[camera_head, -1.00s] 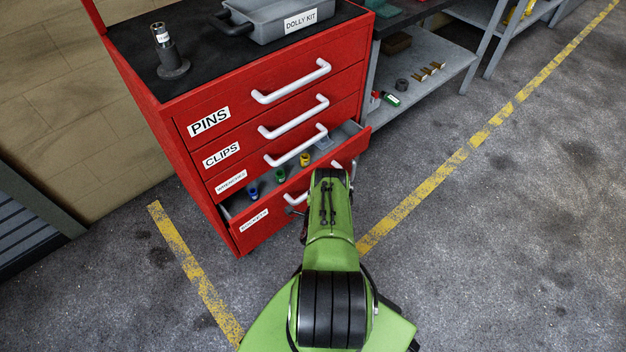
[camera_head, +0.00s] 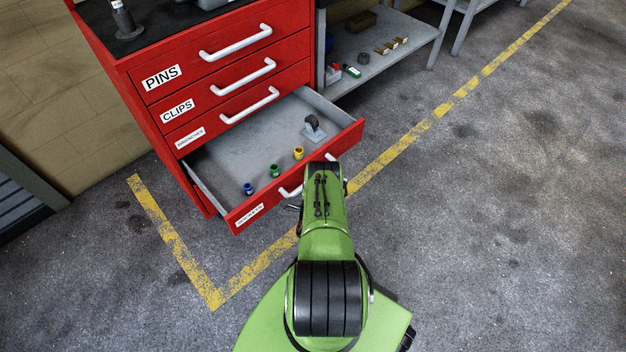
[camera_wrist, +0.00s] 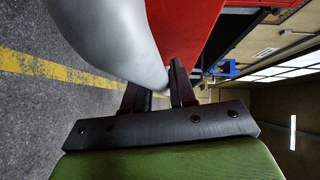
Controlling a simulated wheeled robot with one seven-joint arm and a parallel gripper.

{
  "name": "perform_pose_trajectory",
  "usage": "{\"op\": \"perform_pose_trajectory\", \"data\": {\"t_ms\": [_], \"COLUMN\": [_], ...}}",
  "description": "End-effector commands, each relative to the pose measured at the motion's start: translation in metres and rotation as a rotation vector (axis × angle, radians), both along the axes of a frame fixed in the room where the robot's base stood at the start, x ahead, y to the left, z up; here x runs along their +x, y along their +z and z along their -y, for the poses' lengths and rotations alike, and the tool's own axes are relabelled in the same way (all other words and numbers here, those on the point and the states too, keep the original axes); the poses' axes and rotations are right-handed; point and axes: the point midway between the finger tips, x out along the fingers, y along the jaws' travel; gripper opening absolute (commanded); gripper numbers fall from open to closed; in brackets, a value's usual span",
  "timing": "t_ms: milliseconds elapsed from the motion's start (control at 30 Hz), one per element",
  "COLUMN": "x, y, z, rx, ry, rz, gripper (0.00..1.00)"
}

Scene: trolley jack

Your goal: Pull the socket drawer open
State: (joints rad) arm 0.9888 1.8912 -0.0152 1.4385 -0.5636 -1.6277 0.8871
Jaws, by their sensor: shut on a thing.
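The socket drawer (camera_head: 250,160) is the lowest drawer of the red cabinet and stands well open. Inside it are a blue socket (camera_head: 248,188), a green socket (camera_head: 274,170), a yellow socket (camera_head: 298,153) and a grey caster-like part (camera_head: 313,128). Its pale handle (camera_head: 291,192) is partly hidden behind my arm. In the wrist view the handle (camera_wrist: 115,35) looms large as a grey bar running between the fingers of my gripper (camera_wrist: 160,95). The gripper is shut on it. In the head view my arm hides the fingertips.
The closed drawers labelled PINS (camera_head: 162,77) and CLIPS (camera_head: 177,110) and a third one sit above, with white handles. A grey shelf unit (camera_head: 385,60) with small parts stands to the right. The floor around my arm is clear, with yellow lines (camera_head: 390,155).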

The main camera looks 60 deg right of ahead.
Motion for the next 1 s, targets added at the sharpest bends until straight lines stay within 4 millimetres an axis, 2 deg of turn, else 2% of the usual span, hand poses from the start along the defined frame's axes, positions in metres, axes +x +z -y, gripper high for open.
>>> {"op": "perform_pose_trajectory", "data": {"t_ms": [533, 567, 667, 1000], "x": [0.0002, 0.0002, 0.0002, 0.0017], "y": [-0.0003, -0.0003, -0.0002, 0.0002], "z": [-0.0004, -0.0004, -0.0003, 0.0010], "rx": [0.001, 0.001, 0.000, -0.001], "ry": [0.001, 0.001, 0.001, 0.001], "rz": [0.000, 0.000, 0.000, 0.001], "gripper": [0.00, 0.30, 0.45, 0.45]}}
